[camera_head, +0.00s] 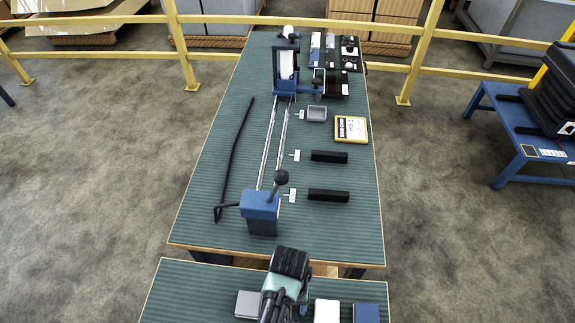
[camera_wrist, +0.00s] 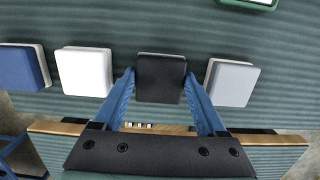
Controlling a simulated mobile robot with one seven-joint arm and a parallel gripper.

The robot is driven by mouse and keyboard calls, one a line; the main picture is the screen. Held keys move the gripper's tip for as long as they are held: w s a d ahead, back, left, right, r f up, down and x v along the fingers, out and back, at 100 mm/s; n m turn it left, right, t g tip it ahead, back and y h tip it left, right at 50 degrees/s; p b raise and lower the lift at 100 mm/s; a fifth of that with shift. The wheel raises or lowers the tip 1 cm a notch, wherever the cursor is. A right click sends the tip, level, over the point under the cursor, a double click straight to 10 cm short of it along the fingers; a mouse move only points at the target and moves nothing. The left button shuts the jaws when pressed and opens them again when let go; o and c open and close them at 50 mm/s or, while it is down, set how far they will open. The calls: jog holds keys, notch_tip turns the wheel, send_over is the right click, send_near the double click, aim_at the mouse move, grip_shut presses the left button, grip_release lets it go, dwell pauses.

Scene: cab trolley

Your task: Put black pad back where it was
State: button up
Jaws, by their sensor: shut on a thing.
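The black pad (camera_wrist: 160,79) is between the two blue fingers of my gripper (camera_wrist: 161,88) in the wrist view. The fingers are shut on its left and right sides. It is in a row between a white pad (camera_wrist: 84,71) and a grey pad (camera_wrist: 232,83), with a gap on each side. It looks about level with them; whether it touches the table is hard to tell. A blue pad (camera_wrist: 22,67) is at the row's far left. In the head view my arm hides the black pad, between the grey pad (camera_head: 248,304) and white pad (camera_head: 327,312).
The near table (camera_head: 190,290) bears the pads. A green-rimmed container (camera_wrist: 250,4) shows at the wrist view's top edge. Beyond a gap, the far table (camera_head: 225,150) holds a blue lever unit (camera_head: 261,208), a black bar (camera_head: 232,160) and small blocks.

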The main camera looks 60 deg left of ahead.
jog(key=shift+f, duration=0.15)
jog(key=o, duration=1.1)
jog(key=r, duration=0.8)
jog(key=w+a+r, duration=0.1)
jog(key=r, duration=0.3)
jog(key=shift+a+r, duration=0.1)
jog(key=shift+r, duration=0.05)
